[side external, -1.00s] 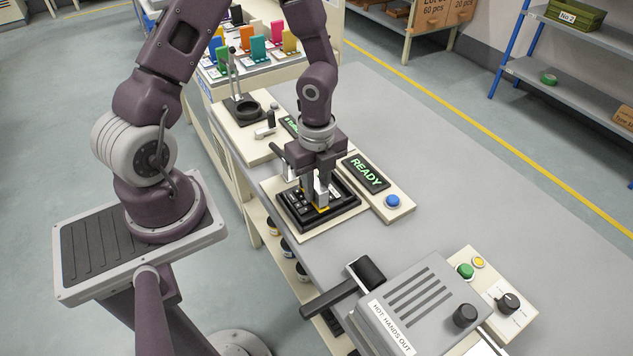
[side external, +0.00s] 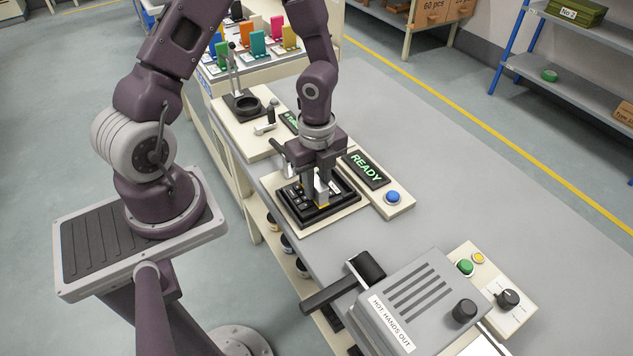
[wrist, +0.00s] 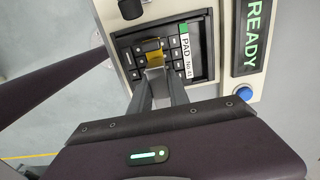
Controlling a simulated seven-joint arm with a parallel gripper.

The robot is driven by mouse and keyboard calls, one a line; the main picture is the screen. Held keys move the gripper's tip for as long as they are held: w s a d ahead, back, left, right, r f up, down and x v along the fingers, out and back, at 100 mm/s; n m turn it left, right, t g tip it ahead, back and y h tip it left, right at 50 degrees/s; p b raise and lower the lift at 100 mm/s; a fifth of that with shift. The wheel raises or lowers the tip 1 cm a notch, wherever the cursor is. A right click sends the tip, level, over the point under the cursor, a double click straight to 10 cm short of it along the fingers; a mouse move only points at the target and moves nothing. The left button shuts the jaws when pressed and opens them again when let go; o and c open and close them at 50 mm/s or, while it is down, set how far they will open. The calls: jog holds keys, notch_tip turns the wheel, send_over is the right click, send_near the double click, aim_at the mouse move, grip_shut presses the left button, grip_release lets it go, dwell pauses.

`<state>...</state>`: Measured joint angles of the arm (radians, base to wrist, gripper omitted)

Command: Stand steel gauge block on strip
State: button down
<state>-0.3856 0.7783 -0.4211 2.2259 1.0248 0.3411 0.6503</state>
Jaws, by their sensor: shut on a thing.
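In the wrist view my gripper (wrist: 155,70) reaches over the keys, beside the pad label (wrist: 186,55). A small yellow piece (wrist: 152,45) shows at the fingertips. The fingers hide most of the block and its foot, so I cannot tell whether it touches what lies below. I cannot make out the strip clearly.
A lit READY sign (side external: 366,168) and blue button (side external: 393,197) stand right of the keypad. A lever (side external: 281,148) stands behind it. The hot press (side external: 420,300) with a black handle is in front. The grey bench (side external: 440,180) is clear to the right.

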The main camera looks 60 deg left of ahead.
jog(key=shift+f, duration=0.1)
jog(key=c, duration=1.2)
grip_release()
jog(key=shift+o, duration=0.2)
jog(key=shift+r, duration=3.5)
jog(key=s+a+r+n+t+y, duration=0.1)
jog(key=s+r+n+t+y, duration=0.3)
jog(key=r+n, duration=0.7)
jog(key=s+d+r+n+t+h, duration=0.1)
jog(key=s+d+r+n+h, duration=0.3)
jog(key=s+r+n, duration=0.3)
notch_tip(320, 180, up, 3)
jog(key=shift+s+d+f+t, duration=0.1)
jog(key=shift+s+d+t, duration=0.2)
jog(key=shift+s+d, duration=0.55)
